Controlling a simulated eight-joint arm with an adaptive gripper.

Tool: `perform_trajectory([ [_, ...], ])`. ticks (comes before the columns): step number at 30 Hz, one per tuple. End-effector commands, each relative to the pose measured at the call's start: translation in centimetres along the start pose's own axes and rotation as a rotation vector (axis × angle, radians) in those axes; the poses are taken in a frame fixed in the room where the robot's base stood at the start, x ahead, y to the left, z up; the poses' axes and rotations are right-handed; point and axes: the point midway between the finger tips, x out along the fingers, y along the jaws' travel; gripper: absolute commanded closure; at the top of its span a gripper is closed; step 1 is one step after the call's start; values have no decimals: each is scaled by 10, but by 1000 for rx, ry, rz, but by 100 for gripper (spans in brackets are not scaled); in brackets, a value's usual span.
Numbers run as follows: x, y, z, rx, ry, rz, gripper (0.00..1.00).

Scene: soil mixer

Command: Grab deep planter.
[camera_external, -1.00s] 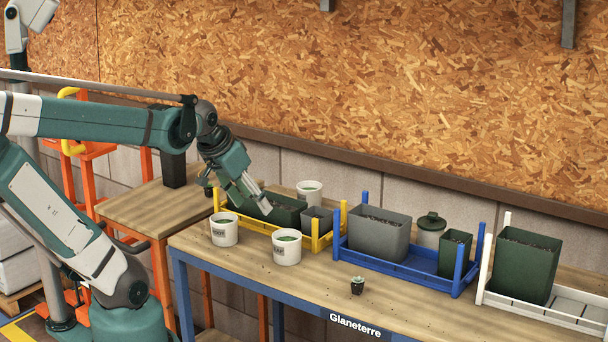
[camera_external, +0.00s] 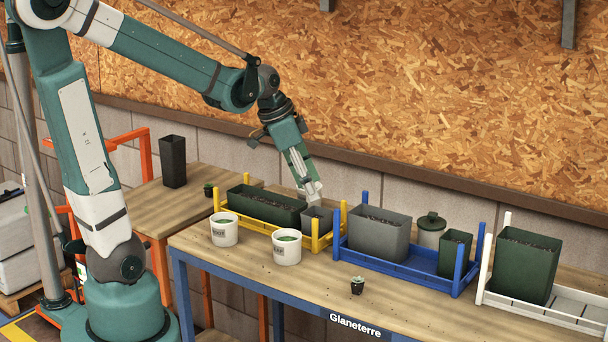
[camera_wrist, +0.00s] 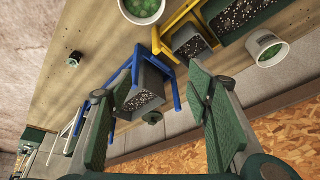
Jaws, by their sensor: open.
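I cannot tell for sure which pot is the deep planter. A tall dark green planter (camera_external: 525,264) stands in the white crate at the right. A wide grey planter (camera_external: 378,237) stands in the blue crate; it also shows in the wrist view (camera_wrist: 146,97). A tall black pot (camera_external: 172,162) stands on the side table. My gripper (camera_external: 314,196) is open and empty, above the right end of the yellow crate near the small grey pot (camera_external: 317,219). In the wrist view, the grey planter shows between my open fingers (camera_wrist: 163,85), at a distance.
The yellow crate (camera_external: 263,228) holds a long green planter (camera_external: 266,209). The blue crate (camera_external: 425,277) also holds a small green pot (camera_external: 455,253). Two white pots (camera_external: 224,231) and a tiny plant (camera_external: 357,285) stand in front. The front of the bench is mostly clear.

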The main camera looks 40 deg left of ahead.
Motion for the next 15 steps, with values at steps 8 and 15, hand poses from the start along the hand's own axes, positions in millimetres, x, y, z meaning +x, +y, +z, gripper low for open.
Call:
perform_trajectory([
  [8,14,5,-41,163,-10,81,50],
  [15,31,12,-71,304,-11,153,50],
])
